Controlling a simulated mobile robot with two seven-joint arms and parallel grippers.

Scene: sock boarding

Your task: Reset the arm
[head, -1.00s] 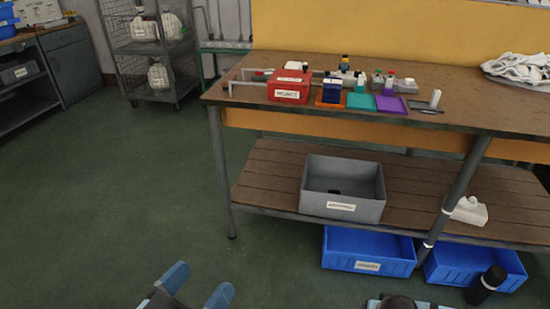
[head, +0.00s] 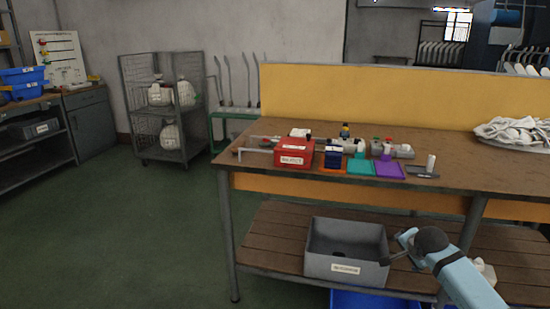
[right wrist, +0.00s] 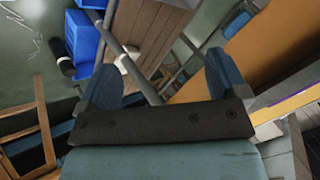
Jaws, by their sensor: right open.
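My right arm (head: 465,280) comes in from the lower right of the head view, in front of the workbench (head: 445,195). My right gripper (right wrist: 160,62) is open and empty in the right wrist view, its two blue fingers spread wide. The bench leg and shelf show beyond the fingers. My left gripper is out of both current views.
A grey bin (head: 345,267) stands on the lower shelf, left of my right arm. A red box (head: 294,153), coloured trays (head: 389,171) and white cloth items (head: 515,130) are on the bench top. A blue bin (head: 372,299) is underneath. The green floor at left is clear.

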